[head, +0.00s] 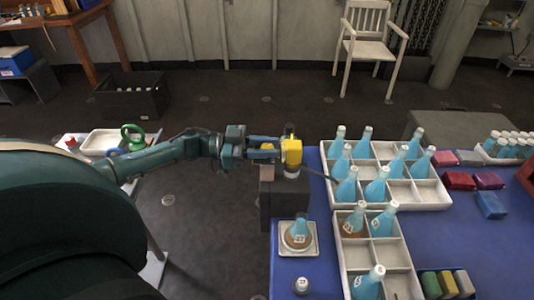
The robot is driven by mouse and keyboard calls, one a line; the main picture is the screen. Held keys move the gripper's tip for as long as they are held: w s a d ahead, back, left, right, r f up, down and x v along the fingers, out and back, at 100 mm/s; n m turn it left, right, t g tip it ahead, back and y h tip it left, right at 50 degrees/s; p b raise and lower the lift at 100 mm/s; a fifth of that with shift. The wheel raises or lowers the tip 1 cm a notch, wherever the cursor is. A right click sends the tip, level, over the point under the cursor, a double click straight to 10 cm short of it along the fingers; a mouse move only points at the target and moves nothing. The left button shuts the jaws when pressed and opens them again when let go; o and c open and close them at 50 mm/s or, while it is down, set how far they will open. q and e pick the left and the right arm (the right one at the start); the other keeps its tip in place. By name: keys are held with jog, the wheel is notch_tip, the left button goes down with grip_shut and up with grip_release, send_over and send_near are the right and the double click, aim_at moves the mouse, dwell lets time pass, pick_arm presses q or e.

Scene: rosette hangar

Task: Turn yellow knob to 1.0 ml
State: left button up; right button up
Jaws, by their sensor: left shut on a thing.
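The yellow knob (292,151) is at the left edge of the blue table, above a dark box-like block (283,199). A dark piece stands on top of the knob and a pale part shows just below it. My left gripper (281,151) reaches in from the left and is shut on the yellow knob. Its fingertips are partly hidden against the knob. Any scale or number on the knob is too small to read. My right gripper is not in view.
White divided trays (432,206) with several blue bottles stand on the blue table (484,242) right of the knob. One flask (299,233) sits on a small square dish in front. A small white-capped bottle (301,286) stands nearer. Coloured blocks lie at the right.

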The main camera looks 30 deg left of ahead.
pick_arm(q)
jog(key=shift+w+a+f+m+g+h+b, duration=0.1)
jog(key=shift+f+m+g+h+b, duration=0.35)
jog(key=shift+g+b, duration=0.25)
jog(key=shift+r+m+g+b, duration=0.1)
jog(key=shift+m+g+b, duration=0.25)
jog(key=shift+g+b, duration=0.2)
jog(key=m+g+h+b, duration=0.1)
jog(key=g+b, duration=0.1)
jog(key=shift+m+b, duration=0.3)
jog(key=g+b, duration=0.1)
jog(key=m+g+b, duration=0.2)
jog(key=shift+r+g+h, duration=0.25)
jog(key=shift+g+h, duration=0.1)
jog(key=shift+m+g+b, duration=0.3)
jog(key=shift+b, duration=0.15)
jog(key=shift+r, duration=0.1)
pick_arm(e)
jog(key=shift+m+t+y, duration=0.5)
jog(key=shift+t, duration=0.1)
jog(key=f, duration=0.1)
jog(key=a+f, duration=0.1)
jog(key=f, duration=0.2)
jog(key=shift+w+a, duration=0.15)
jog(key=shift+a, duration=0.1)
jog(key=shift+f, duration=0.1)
